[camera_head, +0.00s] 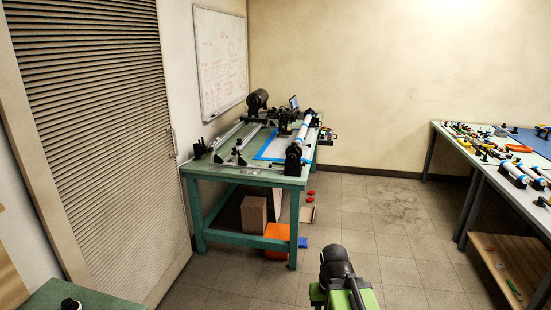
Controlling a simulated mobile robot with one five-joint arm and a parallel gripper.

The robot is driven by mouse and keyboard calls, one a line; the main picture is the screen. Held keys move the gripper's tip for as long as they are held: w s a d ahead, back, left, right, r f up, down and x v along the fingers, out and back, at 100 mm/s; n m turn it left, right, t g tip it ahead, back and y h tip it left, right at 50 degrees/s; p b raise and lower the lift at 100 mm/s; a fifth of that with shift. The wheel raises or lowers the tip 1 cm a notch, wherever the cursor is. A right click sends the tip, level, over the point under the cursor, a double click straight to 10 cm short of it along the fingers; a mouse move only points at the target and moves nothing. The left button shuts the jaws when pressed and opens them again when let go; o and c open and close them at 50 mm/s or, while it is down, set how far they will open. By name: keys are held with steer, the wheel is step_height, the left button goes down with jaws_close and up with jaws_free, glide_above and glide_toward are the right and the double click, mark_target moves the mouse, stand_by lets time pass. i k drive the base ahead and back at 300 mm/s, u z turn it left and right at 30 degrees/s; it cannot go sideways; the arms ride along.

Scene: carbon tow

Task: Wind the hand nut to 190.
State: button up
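The hand nut cannot be made out for certain; at this distance the fittings are too small to tell apart. A green workbench (240,178) stands across the room with a winding rig on it. A white and blue tube (303,130) lies lengthwise along its right side, with a black end unit (293,158) at the near end. A dark cylinder (258,99) sits at the far left of the bench. No number or scale reading is legible. My black and green arm shows at the bottom centre, well short of the bench. Its fingers are not visible.
A second table (470,157) with tools and several tubes stands along the right. A cardboard box (254,214) and an orange item (277,238) are under the green bench. A slatted door (95,130) is at left. Tiled floor (385,215) between the benches is clear.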

mark_target(293, 156)
steer(key=i, duration=1)
steer(key=z, duration=1.85)
steer(key=i, duration=1.35)
steer(key=u, duration=5)
steer(key=i, duration=0.15)
steer(key=z, duration=0.8)
